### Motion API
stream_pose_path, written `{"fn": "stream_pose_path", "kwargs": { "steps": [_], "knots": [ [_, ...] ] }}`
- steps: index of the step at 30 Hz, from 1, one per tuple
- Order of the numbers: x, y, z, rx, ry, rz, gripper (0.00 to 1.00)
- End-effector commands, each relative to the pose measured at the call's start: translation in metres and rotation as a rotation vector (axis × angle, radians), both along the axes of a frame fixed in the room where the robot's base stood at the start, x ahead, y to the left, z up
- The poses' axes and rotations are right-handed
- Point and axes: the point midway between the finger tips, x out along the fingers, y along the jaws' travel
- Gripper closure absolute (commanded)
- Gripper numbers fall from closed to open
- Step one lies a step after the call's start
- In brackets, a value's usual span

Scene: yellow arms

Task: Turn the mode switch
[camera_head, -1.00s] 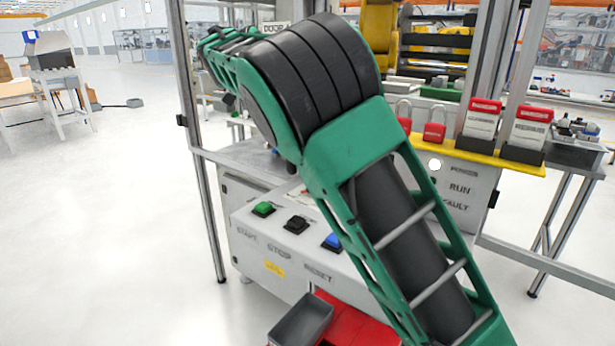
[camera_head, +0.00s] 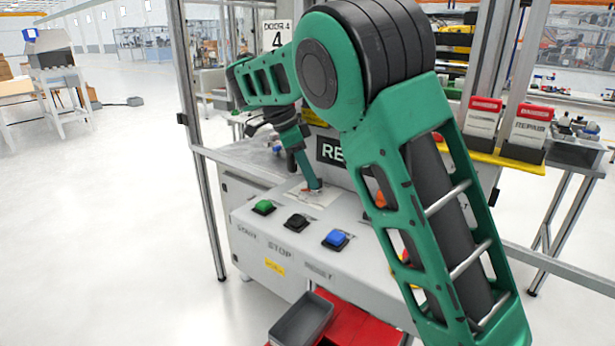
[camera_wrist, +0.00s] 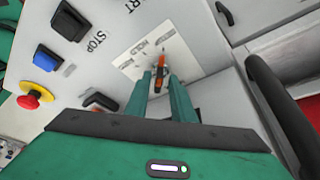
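The mode switch (camera_wrist: 158,72) shows in the wrist view as an orange handle with a dark part, on a pale printed plate (camera_wrist: 133,64) with the word HOLD. My gripper (camera_wrist: 160,78) has its two green fingers apart, one on each side of the switch, with a gap between them. I cannot tell whether either finger touches the handle. In the head view my gripper (camera_head: 314,186) points down at the plate (camera_head: 312,199) on the grey control panel (camera_head: 285,222). The switch is mostly hidden there.
Green (camera_head: 264,207), black (camera_head: 296,221) and blue (camera_head: 335,239) push buttons line the panel front. A red mushroom button (camera_wrist: 33,98) on yellow sits left in the wrist view. A metal frame post (camera_head: 200,150) stands left. A grey bin (camera_head: 303,320) is below. Open floor lies left.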

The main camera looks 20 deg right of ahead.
Motion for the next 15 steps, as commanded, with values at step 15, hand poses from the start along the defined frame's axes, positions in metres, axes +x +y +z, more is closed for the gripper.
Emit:
{"fn": "stream_pose_path", "kwargs": {
  "steps": [15],
  "knots": [
    [0.0003, 0.0005, 0.001, 0.0, -0.004, 0.045, 1.0]
  ]
}}
